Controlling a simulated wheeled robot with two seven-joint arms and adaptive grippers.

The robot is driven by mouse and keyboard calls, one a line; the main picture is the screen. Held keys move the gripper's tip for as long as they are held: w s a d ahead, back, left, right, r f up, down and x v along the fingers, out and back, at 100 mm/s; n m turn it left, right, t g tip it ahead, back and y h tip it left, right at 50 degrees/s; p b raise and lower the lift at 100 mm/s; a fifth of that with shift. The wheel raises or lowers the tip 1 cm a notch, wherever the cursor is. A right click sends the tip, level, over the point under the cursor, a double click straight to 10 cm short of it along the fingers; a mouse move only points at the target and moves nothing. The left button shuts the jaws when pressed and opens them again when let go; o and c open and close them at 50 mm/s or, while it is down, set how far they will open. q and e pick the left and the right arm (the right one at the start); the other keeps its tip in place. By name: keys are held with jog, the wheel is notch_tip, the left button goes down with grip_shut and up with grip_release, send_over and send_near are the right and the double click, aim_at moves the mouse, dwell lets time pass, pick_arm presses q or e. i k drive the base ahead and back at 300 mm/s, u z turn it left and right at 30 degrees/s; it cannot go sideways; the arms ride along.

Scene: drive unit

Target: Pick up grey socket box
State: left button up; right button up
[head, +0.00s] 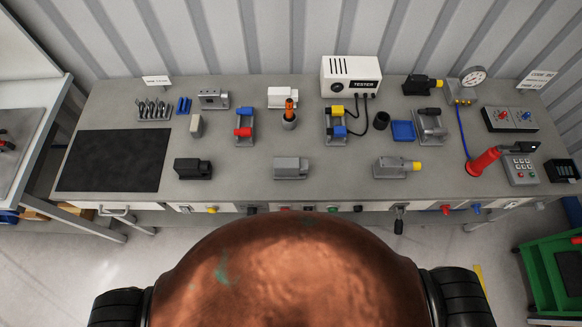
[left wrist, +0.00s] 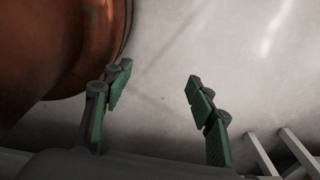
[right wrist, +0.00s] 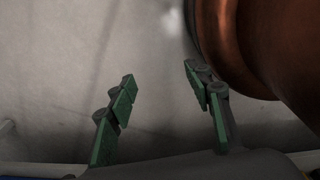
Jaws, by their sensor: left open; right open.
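A grey box (head: 291,167) lies at the front middle of the workbench in the head view, with a narrower part at its right end. Another grey box (head: 213,98) with dark marks on its front stands at the back left. I cannot tell for certain from the picture which one is the socket box. My left gripper (left wrist: 160,95) is open and empty over bare floor in the left wrist view. My right gripper (right wrist: 160,90) is open and empty, also over floor, in the right wrist view. Neither gripper shows in the head view, and both are away from the boxes.
A black box (head: 193,168) and a grey box with a yellow end (head: 392,167) flank the front grey box, with clear bench between. A red-handled tool (head: 483,161) is at right. Behind are fixtures and a white tester (head: 350,76). A dark mat (head: 112,160) lies left.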

aim_at(284, 169)
jog(key=u, duration=0.7)
jog(key=k, duration=0.55)
jog(key=u, duration=0.25)
